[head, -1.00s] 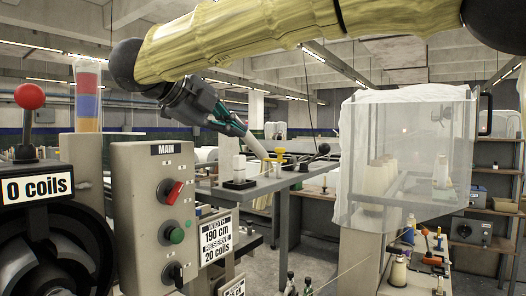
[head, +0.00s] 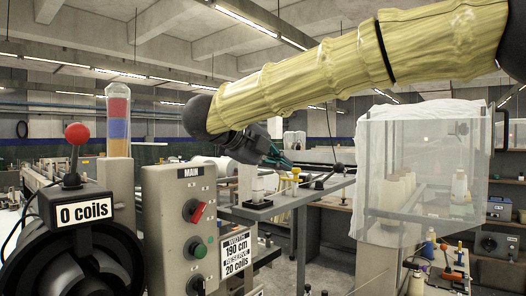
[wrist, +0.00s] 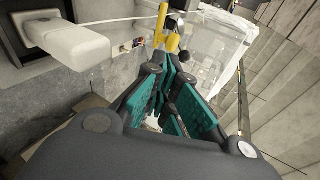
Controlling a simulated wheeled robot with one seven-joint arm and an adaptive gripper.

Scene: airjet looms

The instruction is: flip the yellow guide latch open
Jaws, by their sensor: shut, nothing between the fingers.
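A small yellow piece (head: 295,174), which looks like the guide latch, stands up on the grey shelf arm at the middle of the head view. In the wrist view, a yellow bar (wrist: 161,20) and a yellow part (wrist: 172,43) show just beyond my fingertips; I cannot tell which is the latch or its exact angle. My gripper (wrist: 168,64) has teal finger pads and is shut and empty. In the head view my gripper (head: 277,158) is partly hidden by my wrist and points down right, close to the yellow piece. Whether it touches cannot be told.
A grey shelf arm (head: 268,208) carries white pieces and a dark-knobbed lever. A control box (head: 180,225) with red and green knobs stands left, beside a red-ball lever (head: 77,134). A clear-walled case (head: 420,180) with cones stands close on the right.

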